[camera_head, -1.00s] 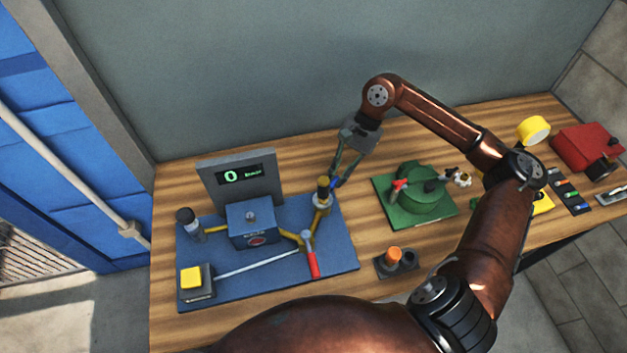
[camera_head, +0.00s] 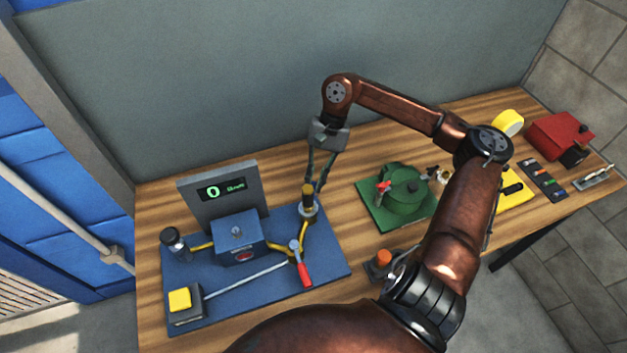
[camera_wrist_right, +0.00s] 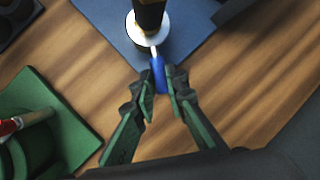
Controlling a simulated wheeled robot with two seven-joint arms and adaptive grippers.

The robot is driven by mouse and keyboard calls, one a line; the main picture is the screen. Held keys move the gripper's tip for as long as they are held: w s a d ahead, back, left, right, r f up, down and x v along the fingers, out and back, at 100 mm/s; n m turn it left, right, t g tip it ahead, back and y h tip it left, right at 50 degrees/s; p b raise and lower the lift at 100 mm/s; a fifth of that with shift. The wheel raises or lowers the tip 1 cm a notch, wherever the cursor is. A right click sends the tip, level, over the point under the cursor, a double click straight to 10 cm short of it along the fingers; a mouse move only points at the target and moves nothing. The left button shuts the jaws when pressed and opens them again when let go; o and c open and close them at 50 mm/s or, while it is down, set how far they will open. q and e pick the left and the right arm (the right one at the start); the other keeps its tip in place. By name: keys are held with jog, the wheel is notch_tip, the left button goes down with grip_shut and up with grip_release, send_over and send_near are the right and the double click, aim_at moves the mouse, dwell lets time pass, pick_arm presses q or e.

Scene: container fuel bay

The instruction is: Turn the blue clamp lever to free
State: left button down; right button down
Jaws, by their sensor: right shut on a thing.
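The blue clamp lever (camera_wrist_right: 158,75) shows in the right wrist view, sticking out from a white collar (camera_wrist_right: 150,30) under a dark cylinder. My right gripper (camera_wrist_right: 159,90) has its green fingers on both sides of the lever's blue end and is shut on it. In the head view the collar and its yellow-and-black post (camera_head: 308,200) stand at the right back part of the blue board (camera_head: 330,262). My right gripper (camera_head: 318,190) reaches down beside the post there, and the lever is hidden or too small to tell. My left gripper is not in view.
The blue board also holds a blue box (camera_head: 237,238), a display reading 0 (camera_head: 222,189), a red-handled valve (camera_head: 303,272) and a yellow button (camera_head: 180,299). A green device (camera_head: 403,190) stands to the right. Bare wood lies between it and the board.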

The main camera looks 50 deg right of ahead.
jog(key=c, duration=1.9)
grip_release()
jog(key=shift+c, duration=0.2)
jog(key=v, duration=1.2)
jog(key=shift+w, duration=0.1)
